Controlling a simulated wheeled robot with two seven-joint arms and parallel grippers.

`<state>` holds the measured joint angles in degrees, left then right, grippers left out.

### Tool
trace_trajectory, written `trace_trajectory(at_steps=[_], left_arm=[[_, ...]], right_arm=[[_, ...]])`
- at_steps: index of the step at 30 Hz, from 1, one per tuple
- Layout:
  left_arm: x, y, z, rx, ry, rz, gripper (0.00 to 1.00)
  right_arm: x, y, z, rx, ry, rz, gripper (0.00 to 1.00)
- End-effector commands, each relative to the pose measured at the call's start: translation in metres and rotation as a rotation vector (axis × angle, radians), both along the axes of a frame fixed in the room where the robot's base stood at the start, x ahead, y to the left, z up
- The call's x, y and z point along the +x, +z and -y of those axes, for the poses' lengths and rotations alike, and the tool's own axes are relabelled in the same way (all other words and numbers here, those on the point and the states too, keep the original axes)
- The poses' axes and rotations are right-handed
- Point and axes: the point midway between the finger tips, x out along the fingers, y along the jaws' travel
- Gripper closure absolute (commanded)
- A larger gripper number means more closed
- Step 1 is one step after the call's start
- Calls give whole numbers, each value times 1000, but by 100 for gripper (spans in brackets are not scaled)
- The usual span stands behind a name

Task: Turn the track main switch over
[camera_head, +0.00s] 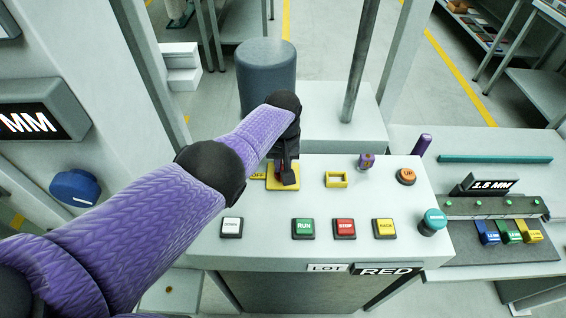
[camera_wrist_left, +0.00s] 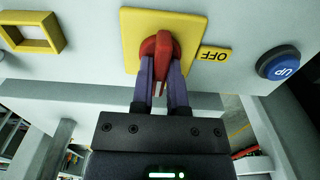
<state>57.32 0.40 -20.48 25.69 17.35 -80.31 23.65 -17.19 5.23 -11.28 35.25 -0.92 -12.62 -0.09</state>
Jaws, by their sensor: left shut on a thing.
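The track main switch is a red rotary handle (camera_wrist_left: 156,46) on a yellow plate (camera_wrist_left: 134,25), with a yellow OFF label (camera_wrist_left: 213,54) beside it. In the wrist view the handle lies roughly in line with the gripper fingers. My left gripper (camera_wrist_left: 161,78) has one finger on each side of the handle and is shut on it. In the head view my left gripper (camera_head: 286,174) covers most of the switch, but the yellow plate (camera_head: 274,184) and the OFF label (camera_head: 258,176) show around it. My right gripper is not in view.
The console has white, green RUN (camera_head: 303,229), red STOP (camera_head: 344,229) and yellow (camera_head: 384,229) buttons. A metal post (camera_head: 361,60) rises behind.

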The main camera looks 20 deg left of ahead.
Motion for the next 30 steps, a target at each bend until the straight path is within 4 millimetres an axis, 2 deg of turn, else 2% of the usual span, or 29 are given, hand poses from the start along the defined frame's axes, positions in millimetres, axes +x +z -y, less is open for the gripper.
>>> trace_trajectory(at_steps=[2, 3, 7, 16, 24, 27, 30], left_arm=[[0, 0, 0, 0, -2, 0, 100], [0, 0, 0, 0, -2, 0, 73], [0, 0, 0, 0, -1, 0, 46], [0, 5, 0, 0, 0, 1, 46], [1, 73, 0, 0, -1, 4, 46], [1, 90, 0, 0, -1, 3, 46], [1, 99, 0, 0, 0, 2, 46]], right_arm=[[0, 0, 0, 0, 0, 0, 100], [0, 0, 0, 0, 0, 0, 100], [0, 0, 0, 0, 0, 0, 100], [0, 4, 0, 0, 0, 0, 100], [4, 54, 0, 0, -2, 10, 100], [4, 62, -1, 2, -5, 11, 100], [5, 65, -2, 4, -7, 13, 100]])
